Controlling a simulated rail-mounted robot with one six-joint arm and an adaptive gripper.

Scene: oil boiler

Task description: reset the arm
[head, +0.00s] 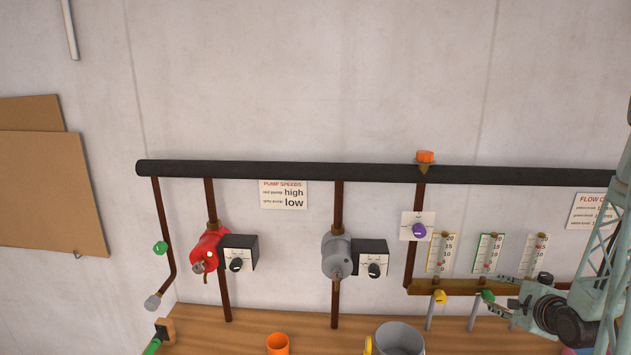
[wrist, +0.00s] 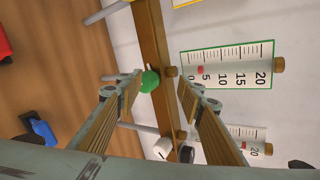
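My gripper (wrist: 160,88) is open in the wrist view, with its two padded fingers spread apart. A green valve knob (wrist: 149,81) on a wooden rail (wrist: 152,35) shows between and just beyond the fingertips. I cannot tell whether either finger touches it. In the head view my gripper (head: 505,298) is at the lower right, close to the same green knob (head: 488,295), with my arm coming in from the right edge. The green-bordered gauge (head: 490,253) hangs above the knob; it also shows in the wrist view (wrist: 228,65).
A black pipe (head: 300,170) runs along the wall. A red pump (head: 207,250) and a grey pump (head: 336,255) hang below it. A yellow knob (head: 440,297) is left of the green one. An orange cup (head: 278,343) and grey bucket (head: 400,338) stand on the wooden surface.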

